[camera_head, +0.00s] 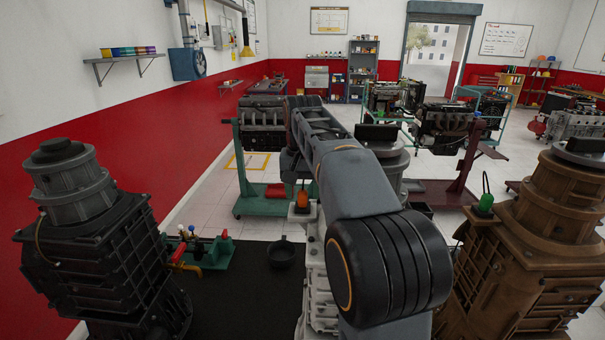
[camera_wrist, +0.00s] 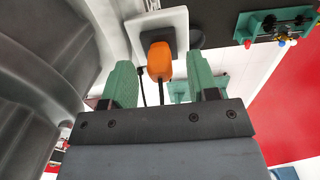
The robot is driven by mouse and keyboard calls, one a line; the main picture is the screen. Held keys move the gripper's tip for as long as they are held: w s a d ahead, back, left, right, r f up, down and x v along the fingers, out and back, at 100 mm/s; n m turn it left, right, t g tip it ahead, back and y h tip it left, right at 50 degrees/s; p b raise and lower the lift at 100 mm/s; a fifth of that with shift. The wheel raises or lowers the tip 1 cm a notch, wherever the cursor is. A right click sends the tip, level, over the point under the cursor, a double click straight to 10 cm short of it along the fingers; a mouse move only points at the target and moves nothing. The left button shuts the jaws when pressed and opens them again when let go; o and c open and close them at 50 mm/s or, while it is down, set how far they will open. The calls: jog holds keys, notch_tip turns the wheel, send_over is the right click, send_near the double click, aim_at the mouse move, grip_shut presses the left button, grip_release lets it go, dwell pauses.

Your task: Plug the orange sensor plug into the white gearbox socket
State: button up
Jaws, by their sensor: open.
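The orange sensor plug (camera_head: 302,198) stands upright at the pale middle gearbox, left of my arm, with a dark cable at its top. In the wrist view the orange plug (camera_wrist: 160,62) lies between the green fingers of my gripper (camera_wrist: 160,74), with a visible gap on both sides. My gripper is open and not closed on it. The white square socket (camera_wrist: 176,20) is just beyond the plug, which overlaps its dark opening. In the head view the white socket (camera_head: 294,215) shows below the plug. I cannot tell how deep the plug sits.
A dark gearbox (camera_head: 90,240) stands at left and a brown gearbox (camera_head: 540,235) at right, with a green plug (camera_head: 486,204) on it. A green fixture with coloured knobs (camera_head: 212,258) and a black bowl (camera_head: 286,254) lie on the dark mat (camera_head: 235,310).

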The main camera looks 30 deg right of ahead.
notch_tip(320, 180, up, 11)
jog(key=p, duration=0.1)
jog(key=shift+r+p, duration=0.2)
jog(key=shift+p, duration=0.1)
dwell(0.4)
jog(key=shift+a+f, duration=0.1)
